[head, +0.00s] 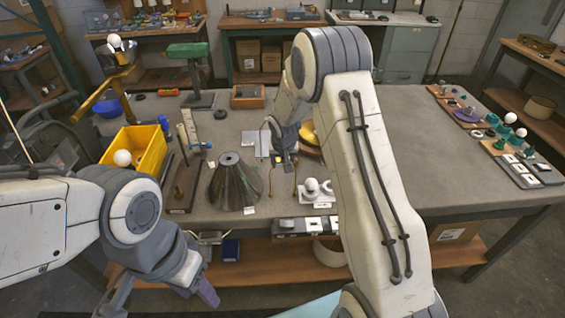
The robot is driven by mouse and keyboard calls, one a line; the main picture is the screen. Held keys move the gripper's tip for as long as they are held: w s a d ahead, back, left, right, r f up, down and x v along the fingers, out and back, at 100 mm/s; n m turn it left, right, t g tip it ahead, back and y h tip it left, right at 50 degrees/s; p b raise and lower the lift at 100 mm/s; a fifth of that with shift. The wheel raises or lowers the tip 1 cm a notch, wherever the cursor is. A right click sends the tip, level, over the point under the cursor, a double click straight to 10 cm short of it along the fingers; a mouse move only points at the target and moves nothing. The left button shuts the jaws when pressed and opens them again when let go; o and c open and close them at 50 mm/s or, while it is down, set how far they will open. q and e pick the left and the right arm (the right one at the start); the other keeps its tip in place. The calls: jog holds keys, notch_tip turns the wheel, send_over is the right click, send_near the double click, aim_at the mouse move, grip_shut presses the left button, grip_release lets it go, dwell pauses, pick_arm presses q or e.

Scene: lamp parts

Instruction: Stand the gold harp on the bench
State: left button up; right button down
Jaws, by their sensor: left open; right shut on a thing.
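The grey-topped bench (410,150) fills the middle of the head view. My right gripper (284,154) points down over the middle of the bench, behind my large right arm link. It is shut on the gold harp (270,180), whose thin legs show on either side below the fingers. The harp looks roughly upright; its top is mostly hidden by the gripper. I cannot tell whether its feet touch the bench. My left gripper (162,297) is open and empty, low in front of the bench's left front edge.
A dark cone shade (228,187) stands left of the harp, and a white bulb on a white block (312,186) stands to its right. A yellow bin (142,145) and a wooden stand (182,190) are further left. Small parts trays (508,160) line the right edge. The bench's right centre is clear.

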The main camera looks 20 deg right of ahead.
jog(key=shift+c, duration=1.3)
grip_release()
jog(key=b+v, duration=0.2)
jog(key=v, duration=0.9)
jog(key=s+a+r+n+g+y, duration=0.1)
jog(key=s+a+r+n, duration=0.2)
jog(key=s+a, duration=0.65)
jog(key=s+a+n+g, duration=0.1)
jog(key=s+a+n, duration=0.2)
jog(key=s, duration=0.9)
jog(key=s+a+n+g+y, duration=0.1)
jog(key=s+a+n, duration=0.3)
jog(key=s, duration=0.9)
jog(key=shift+a+r+n+g, duration=0.3)
jog(key=shift+a+r+g, duration=0.1)
jog(key=shift+g, duration=0.2)
jog(key=shift+s, duration=0.15)
